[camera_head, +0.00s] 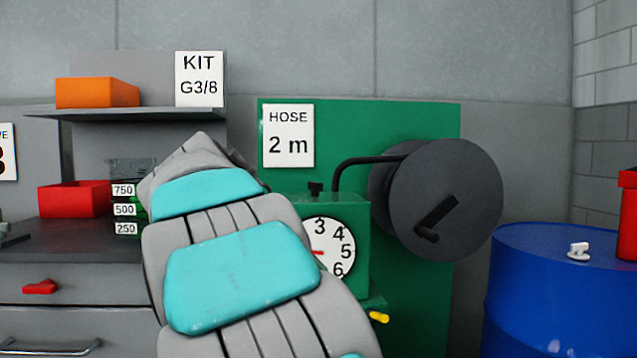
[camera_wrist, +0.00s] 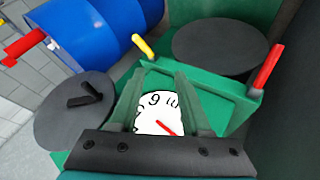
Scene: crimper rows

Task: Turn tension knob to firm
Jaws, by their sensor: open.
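A green machine (camera_head: 348,215) carries a white numbered dial (camera_head: 342,240) with a red pointer. The dial also shows in the wrist view (camera_wrist: 155,110), between the fingers of my gripper (camera_wrist: 158,75). My gripper is open with nothing between its fingertips that I can see gripped; whether it touches the machine I cannot tell. In the head view my arm hides the gripper and part of the dial. A yellow handle (camera_wrist: 143,46) and a red handle (camera_wrist: 267,66) stick out of the machine. I see no mark reading tension or firm, so I cannot tell which part is the tension knob.
A dark hose reel (camera_head: 445,195) with a crank is beside the machine. A blue drum (camera_head: 540,300) stands at the right with a white fitting (camera_head: 578,251) on top. At the left are a shelf (camera_head: 130,114), an orange bin (camera_head: 97,93) and a red bin (camera_head: 75,199).

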